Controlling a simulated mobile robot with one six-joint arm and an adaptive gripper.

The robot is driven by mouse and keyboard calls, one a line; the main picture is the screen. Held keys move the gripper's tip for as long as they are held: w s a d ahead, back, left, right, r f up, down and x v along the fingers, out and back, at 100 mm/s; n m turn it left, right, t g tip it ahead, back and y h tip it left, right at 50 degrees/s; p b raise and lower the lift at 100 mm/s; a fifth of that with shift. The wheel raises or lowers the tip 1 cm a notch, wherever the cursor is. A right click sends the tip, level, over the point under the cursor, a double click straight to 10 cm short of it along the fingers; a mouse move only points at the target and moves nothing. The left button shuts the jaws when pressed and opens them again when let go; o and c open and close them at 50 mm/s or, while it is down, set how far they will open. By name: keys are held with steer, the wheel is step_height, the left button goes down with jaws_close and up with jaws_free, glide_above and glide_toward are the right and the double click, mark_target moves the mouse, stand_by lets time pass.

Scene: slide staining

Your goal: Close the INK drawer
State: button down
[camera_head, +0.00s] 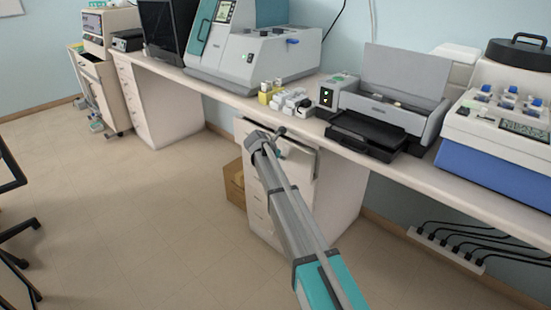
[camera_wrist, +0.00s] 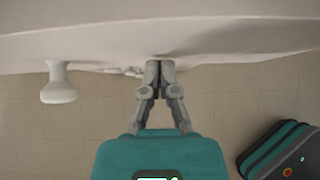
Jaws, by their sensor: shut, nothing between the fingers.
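The top drawer (camera_head: 302,163) of the white cabinet under the bench stands partly pulled out in the head view, largely hidden behind my arm. No INK label is readable. In the wrist view the pale drawer front (camera_wrist: 240,55) runs across the top, with a round knob (camera_wrist: 59,84) to the left of my fingers. My gripper (camera_wrist: 159,66) is shut and empty, its fingertips at the lower edge of the drawer front; I cannot tell whether they touch it. In the head view my gripper is mostly hidden by my own wrist.
The cabinet's lower drawers (camera_head: 258,208) look shut. A cardboard box (camera_head: 234,185) stands on the floor beside it. Above, the bench carries small bottles (camera_head: 290,100), a printer (camera_head: 385,105) and a large analyser (camera_head: 255,55).

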steer(key=shift+s+a, duration=0.1)
steer(key=shift+a, duration=0.05)
steer(key=shift+s+a, duration=0.35)
steer(key=shift+s, duration=0.1)
steer(key=s+f+p+v, duration=0.1)
steer(key=p+v, duration=0.6)
steer(key=v, duration=0.4)
steer(key=shift+s+a, duration=0.2)
steer(key=shift+a, duration=0.35)
steer(key=shift+r, duration=0.1)
steer(key=s+d+f+m+g, duration=0.2)
steer(key=s+d+f+m, duration=0.1)
steer(key=s+d+m, duration=0.75)
steer(key=s+d+f+m+g+y, duration=0.1)
steer(key=s+d+m+g+y, duration=0.1)
steer(key=s+d+m, duration=0.6)
steer(key=s+d+f+m+g+y, duration=0.1)
steer(key=s+d+m+g+y, duration=0.1)
steer(key=s+d+m, duration=0.6)
steer(key=shift+s+d+f+m+g+y, duration=0.3)
steer(key=shift+s+m+y, duration=0.55)
steer(key=shift+s, duration=2.8)
